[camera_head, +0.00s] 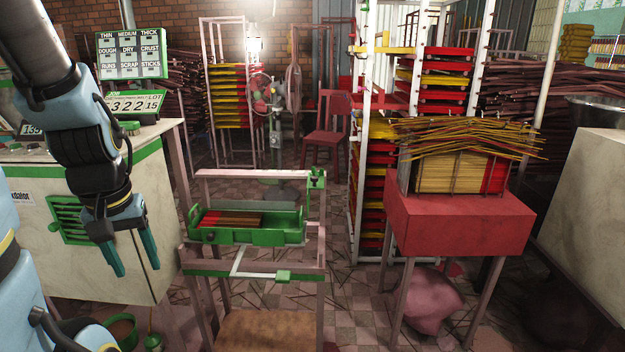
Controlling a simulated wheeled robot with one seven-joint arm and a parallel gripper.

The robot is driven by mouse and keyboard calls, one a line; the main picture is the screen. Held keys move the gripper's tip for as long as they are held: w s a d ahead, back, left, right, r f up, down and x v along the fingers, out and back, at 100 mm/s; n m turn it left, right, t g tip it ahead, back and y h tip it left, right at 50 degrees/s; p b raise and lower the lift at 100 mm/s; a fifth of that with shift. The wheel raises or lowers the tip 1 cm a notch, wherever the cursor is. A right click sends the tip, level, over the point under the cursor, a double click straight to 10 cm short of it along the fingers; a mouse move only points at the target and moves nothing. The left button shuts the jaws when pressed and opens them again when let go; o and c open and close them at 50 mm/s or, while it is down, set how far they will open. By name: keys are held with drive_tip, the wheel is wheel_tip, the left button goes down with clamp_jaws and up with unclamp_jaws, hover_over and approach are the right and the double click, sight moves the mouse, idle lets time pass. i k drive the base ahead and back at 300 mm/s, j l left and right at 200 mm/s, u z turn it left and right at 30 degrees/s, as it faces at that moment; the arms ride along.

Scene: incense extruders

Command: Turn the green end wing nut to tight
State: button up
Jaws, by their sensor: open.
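My gripper (134,262) hangs at the left, pointing down, with its two teal fingers apart and nothing between them. It is in front of the pale extruder cabinet (120,235), whose side has a green vent grille. I cannot clearly make out a green wing nut. Small green parts show on top of the cabinet (126,127), at the back right corner of the stand (316,179) and on the stand's front bar (283,277). My gripper is apart from all of these. The far end of the cabinet is partly hidden by my arm.
A green tray (262,237) with brown and red sticks sits on the pinkish stand (195,300), right of my gripper. A red table (460,225) carries a rack of yellow sticks. Tall tray racks stand behind. Patterned floor shows between stand and red table.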

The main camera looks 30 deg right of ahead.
sight(319, 173)
drive_tip(key=i+l+u, duration=0.35)
drive_tip(key=i+l, duration=0.3)
drive_tip(key=i, duration=0.1)
